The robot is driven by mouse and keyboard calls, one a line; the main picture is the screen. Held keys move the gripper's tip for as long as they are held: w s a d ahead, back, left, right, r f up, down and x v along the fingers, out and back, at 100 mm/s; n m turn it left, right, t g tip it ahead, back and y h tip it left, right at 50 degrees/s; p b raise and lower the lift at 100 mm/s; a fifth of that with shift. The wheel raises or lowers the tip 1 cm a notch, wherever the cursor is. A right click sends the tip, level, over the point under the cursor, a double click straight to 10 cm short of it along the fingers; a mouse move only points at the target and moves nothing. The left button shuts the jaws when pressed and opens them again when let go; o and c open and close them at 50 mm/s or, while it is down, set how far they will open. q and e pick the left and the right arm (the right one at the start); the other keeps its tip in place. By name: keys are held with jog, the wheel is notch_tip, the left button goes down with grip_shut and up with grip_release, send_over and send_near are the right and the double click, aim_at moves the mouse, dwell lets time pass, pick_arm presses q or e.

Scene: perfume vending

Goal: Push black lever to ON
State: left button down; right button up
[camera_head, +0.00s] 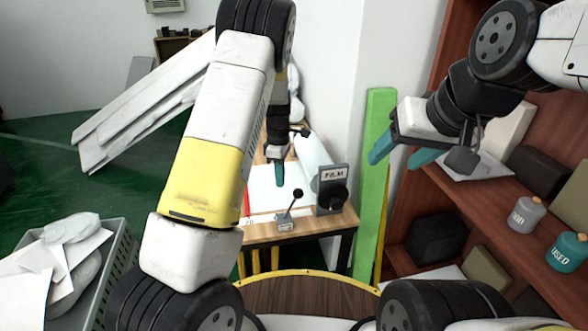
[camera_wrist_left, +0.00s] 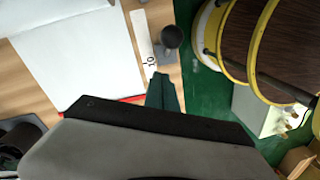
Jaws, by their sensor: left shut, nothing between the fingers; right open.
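The black lever (camera_head: 298,194) stands on a small grey base near the front edge of the wooden table, its round knob tilted to the right in the head view. In the left wrist view the lever (camera_wrist_left: 171,37) shows from above beside a pale strip with dark marks. My left gripper (camera_head: 279,183) points down, shut and empty, above the table just behind and left of the knob, apparently apart from it. Its teal fingertips (camera_wrist_left: 163,95) show below the lever in the left wrist view. My right gripper (camera_head: 402,154) is open and empty, raised near the shelf.
A green panel (camera_head: 374,190) and a brown shelf (camera_head: 400,235) with canisters stand at right. A grey crate (camera_head: 118,262) is at left.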

pick_arm(q)
notch_tip(320, 180, up, 10)
jog(key=w, duration=0.1)
jog(key=shift+w+d, duration=0.15)
jog(key=s+a+r+m+t+h, duration=0.35)
jog(key=s+r+m, duration=0.45)
jog(key=s+r, duration=0.7)
jog(key=s+a+r+m+t+y, duration=0.1)
jog(key=s+r+m+t, duration=0.2)
jog(key=s+m, duration=0.6)
jog(key=s+t, duration=0.1)
jog(key=s, duration=0.5)
jog(key=shift+a+r, duration=0.15)
jog(key=shift+r, duration=0.05)
